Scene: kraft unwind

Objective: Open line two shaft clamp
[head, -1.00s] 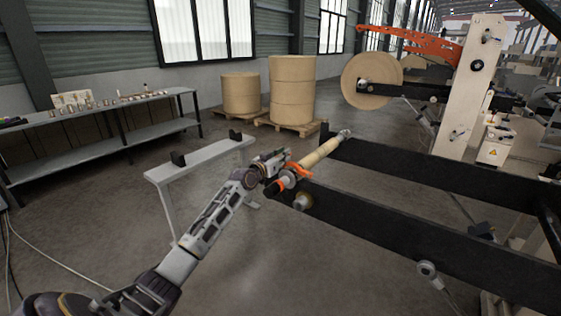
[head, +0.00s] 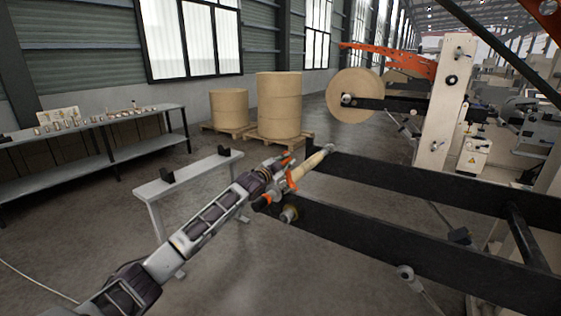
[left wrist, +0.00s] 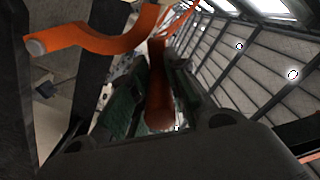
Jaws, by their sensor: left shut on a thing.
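The orange clamp handle (left wrist: 158,100) runs between the two dark fingers of my left gripper (left wrist: 160,80), which is shut on it. In the head view my left gripper (head: 279,167) is at the near end of the tan-covered shaft (head: 308,168), beside an orange clamp part (head: 291,181). A second, curved orange lever (left wrist: 95,40) with a grey tip shows at the upper left of the wrist view. The shaft lies across the ends of two black arms (head: 400,246). My arm hides part of the clamp, so I cannot tell how far it is open. My right gripper is out of view.
A white stand (head: 190,178) with black cradles is left of the shaft. Wrapped paper rolls (head: 279,105) on pallets and a grey workbench (head: 90,125) stand behind. A mounted roll (head: 354,97) is at the back right. Floor is clear beneath my arm.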

